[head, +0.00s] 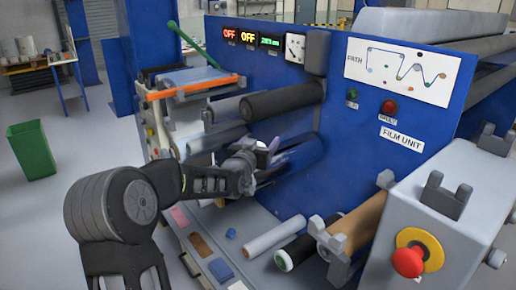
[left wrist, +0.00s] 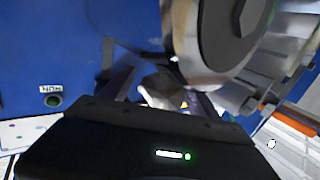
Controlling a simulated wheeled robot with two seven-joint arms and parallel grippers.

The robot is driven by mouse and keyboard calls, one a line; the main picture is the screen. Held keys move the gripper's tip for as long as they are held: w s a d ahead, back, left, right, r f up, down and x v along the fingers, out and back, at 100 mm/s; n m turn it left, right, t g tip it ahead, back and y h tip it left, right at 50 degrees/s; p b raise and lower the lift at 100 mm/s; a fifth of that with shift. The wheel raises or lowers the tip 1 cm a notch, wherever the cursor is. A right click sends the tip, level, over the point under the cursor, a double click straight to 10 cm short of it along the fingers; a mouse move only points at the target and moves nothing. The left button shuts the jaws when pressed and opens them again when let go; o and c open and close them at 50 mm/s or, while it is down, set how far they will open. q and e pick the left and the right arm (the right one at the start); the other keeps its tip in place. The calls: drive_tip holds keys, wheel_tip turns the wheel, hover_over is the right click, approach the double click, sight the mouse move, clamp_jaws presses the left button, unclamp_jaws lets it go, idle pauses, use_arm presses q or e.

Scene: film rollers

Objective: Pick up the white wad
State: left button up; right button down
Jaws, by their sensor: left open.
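My left gripper (head: 262,158) reaches in from the left among the dark rollers of the blue film unit. In the left wrist view its two fingers (left wrist: 163,92) stand apart, so it is open. A small pale shape (left wrist: 152,98), which looks like the white wad, shows between the fingers, close to the blue panel. Its lower part is hidden by the gripper body, and I cannot tell if the fingers touch it. In the head view the gripper and rollers largely hide that spot. My right gripper is in neither view.
A large roller end (left wrist: 215,40) is close beside the fingers. A dark roller (head: 283,100) lies above the gripper. Below is a grey tray (head: 262,222) with a blue wad (head: 231,233) and a white roll (head: 276,236). A red stop button (head: 408,261) sits at right.

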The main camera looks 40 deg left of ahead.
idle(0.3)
use_arm(q)
drive_tip(key=c, duration=1.3)
drive_tip(key=shift+r, duration=0.15)
drive_tip(key=shift+c, duration=0.2)
drive_tip(key=shift+r+b, duration=0.4)
drive_tip(key=shift+r, duration=0.1)
wheel_tip(320, 180, up, 2)
drive_tip(key=shift+r+b, duration=0.1)
drive_tip(key=shift+b, duration=0.4)
drive_tip(key=f+b+v, duration=0.1)
drive_tip(key=b+v, duration=0.4)
drive_tip(key=v, duration=1.3)
